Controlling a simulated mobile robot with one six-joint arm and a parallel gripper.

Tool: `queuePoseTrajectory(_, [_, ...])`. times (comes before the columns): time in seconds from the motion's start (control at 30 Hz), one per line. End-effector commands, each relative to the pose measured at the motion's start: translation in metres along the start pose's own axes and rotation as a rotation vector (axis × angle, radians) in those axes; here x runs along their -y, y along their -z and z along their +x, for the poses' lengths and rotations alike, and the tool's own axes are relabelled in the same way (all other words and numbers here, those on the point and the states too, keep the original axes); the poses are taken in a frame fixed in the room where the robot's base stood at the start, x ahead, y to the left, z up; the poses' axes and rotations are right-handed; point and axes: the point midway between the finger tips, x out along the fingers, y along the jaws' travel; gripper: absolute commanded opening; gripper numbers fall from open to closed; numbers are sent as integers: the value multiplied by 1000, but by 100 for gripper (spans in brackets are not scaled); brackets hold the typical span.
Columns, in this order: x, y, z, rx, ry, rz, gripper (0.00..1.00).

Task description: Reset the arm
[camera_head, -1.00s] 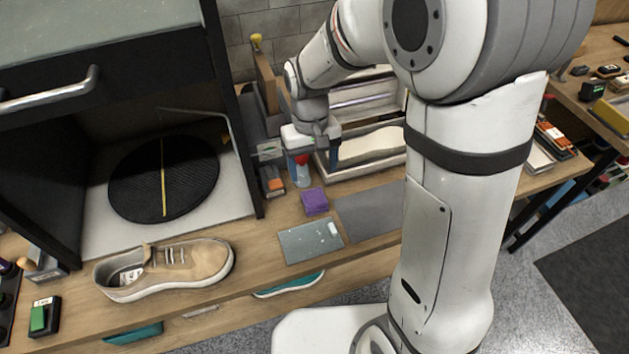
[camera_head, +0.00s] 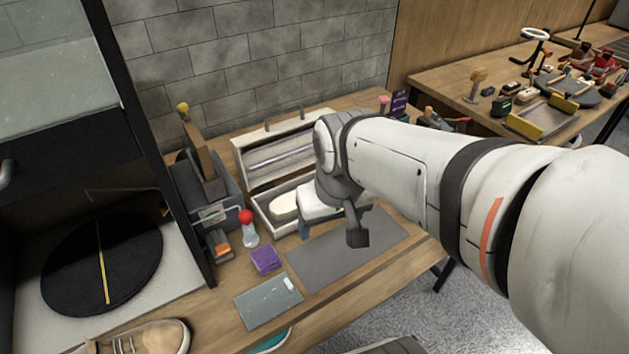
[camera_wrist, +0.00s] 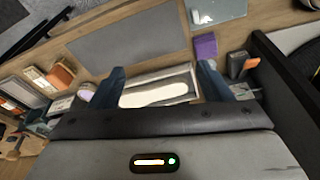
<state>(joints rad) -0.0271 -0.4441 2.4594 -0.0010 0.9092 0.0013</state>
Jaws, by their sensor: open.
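My gripper (camera_wrist: 160,84) is open, with its two dark blue fingers apart and nothing between them. In the wrist view it hangs above the bench, and a white insole-shaped piece (camera_wrist: 152,94) in a tray shows beyond and below the fingers. In the head view my arm reaches in from the right and its wrist hides most of the gripper. The wrist is over the grey mat (camera_head: 345,250) and the front of the open wooden box (camera_head: 262,212). A tan sneaker (camera_head: 150,338) lies at the lower left, cut off by the frame.
A bottle with a red top (camera_head: 247,217), a purple block (camera_head: 265,259) and a grey-green plate (camera_head: 268,302) sit left of the mat. The open cabinet with a black turntable (camera_head: 75,275) stands at the left. A second bench with tools (camera_head: 555,122) is at the back right.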

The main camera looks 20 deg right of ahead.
Motion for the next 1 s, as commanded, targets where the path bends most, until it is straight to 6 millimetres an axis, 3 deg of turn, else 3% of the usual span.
queuePoseTrajectory(0.2, [-8, -15, -5, -38, -8, 27, 72])
queuePoseTrajectory(1.0, [-8, -15, -5, -37, -8, 26, 72])
